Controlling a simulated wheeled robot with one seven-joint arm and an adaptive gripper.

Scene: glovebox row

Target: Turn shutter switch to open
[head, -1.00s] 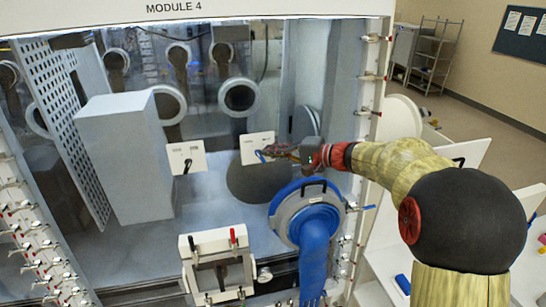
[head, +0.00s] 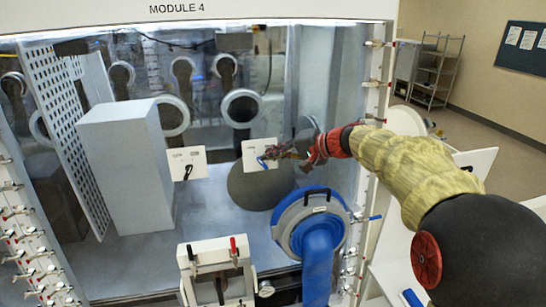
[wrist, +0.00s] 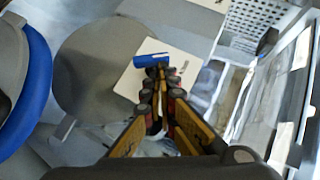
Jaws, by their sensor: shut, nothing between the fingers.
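A white switch panel (head: 254,147) with a blue switch handle (head: 262,162) stands in the middle of the head view, inside the glovebox. In the wrist view the panel (wrist: 135,82) lies behind the fingers, and the blue handle (wrist: 150,60) shows just beyond the fingertips. My gripper (head: 271,153) is shut and empty, its tips at the handle from the right. In the wrist view the tips (wrist: 160,68) overlap the handle's lower edge; I cannot tell whether they touch. The fingers hide part of the panel, and its lettering is too small to read.
A second white panel (head: 186,160) with a black switch is to the left, beside a tall grey box (head: 125,165). A dark round disc (head: 250,187) lies below the blue-handled panel. A blue-rimmed round port (head: 335,197) with a blue sleeve is below my arm.

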